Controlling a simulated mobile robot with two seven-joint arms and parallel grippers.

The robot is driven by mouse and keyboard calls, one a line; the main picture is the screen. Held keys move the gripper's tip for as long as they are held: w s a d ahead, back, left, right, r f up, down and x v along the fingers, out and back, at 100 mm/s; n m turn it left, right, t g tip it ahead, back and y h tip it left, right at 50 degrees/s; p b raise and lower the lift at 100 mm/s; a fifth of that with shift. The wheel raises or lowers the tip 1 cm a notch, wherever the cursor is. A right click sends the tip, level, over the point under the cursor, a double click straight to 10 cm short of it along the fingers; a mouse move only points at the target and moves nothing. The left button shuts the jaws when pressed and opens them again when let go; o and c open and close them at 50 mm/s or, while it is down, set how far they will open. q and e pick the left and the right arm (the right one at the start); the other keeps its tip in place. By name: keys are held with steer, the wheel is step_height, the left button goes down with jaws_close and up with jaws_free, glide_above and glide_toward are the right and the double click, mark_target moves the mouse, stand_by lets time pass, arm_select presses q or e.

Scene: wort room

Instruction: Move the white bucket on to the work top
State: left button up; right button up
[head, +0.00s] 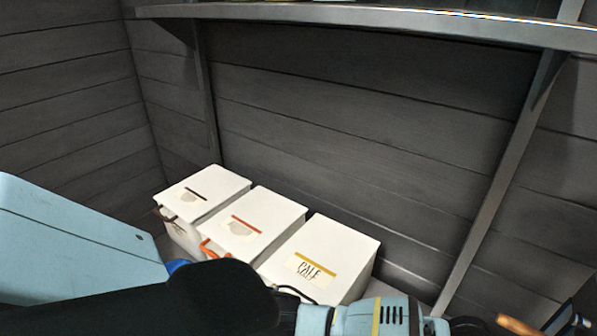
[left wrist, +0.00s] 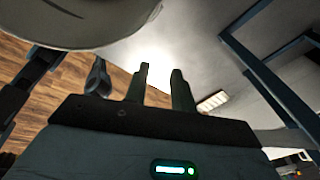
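No white bucket shows clearly in the head view. In the left wrist view a large pale rounded body (left wrist: 85,28) fills the upper left, cut off by the frame; it may be the white bucket, but I cannot tell for sure. My left gripper (left wrist: 160,75) shows in that view with its two dark fingers apart and nothing between them. The pale body is beyond and left of the fingers, apart from them in the picture. In the head view my left arm crosses the bottom edge, and its fingertips are not clear. My right gripper is not in view.
Three white lidded boxes stand against the dark plank wall: one with a brown stripe (head: 186,201), one with an orange stripe (head: 258,224) and one labelled pale malt (head: 340,247). A grey shelf (head: 400,18) runs above. Wooden floor (left wrist: 62,100) shows in the left wrist view.

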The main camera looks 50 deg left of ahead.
arm_select(q)
steer(key=s+d+f+n+t+h, duration=0.1)
steer(key=s+f+n+t+h, duration=0.15)
steer(key=s+n, duration=0.3)
steer(key=s+d+f+n+t+h, duration=0.1)
steer(key=s+d+n+t+h, duration=0.1)
steer(key=s+n+h, duration=0.3)
steer(key=s+a+f+n+t+y, duration=0.1)
steer(key=s+a+f+n+y, duration=0.3)
steer(key=s+a+n, duration=0.3)
steer(key=s+a+f+n+t+y, duration=0.1)
steer(key=s+a+f+n+y, duration=0.3)
steer(key=s+a, duration=0.9)
steer(key=s+f+n, duration=0.1)
steer(key=n, duration=0.2)
steer(key=shift+s+a+f+n+t, duration=0.15)
steer(key=shift+s+a+n+t, duration=0.05)
steer(key=shift+s+n+t, duration=0.15)
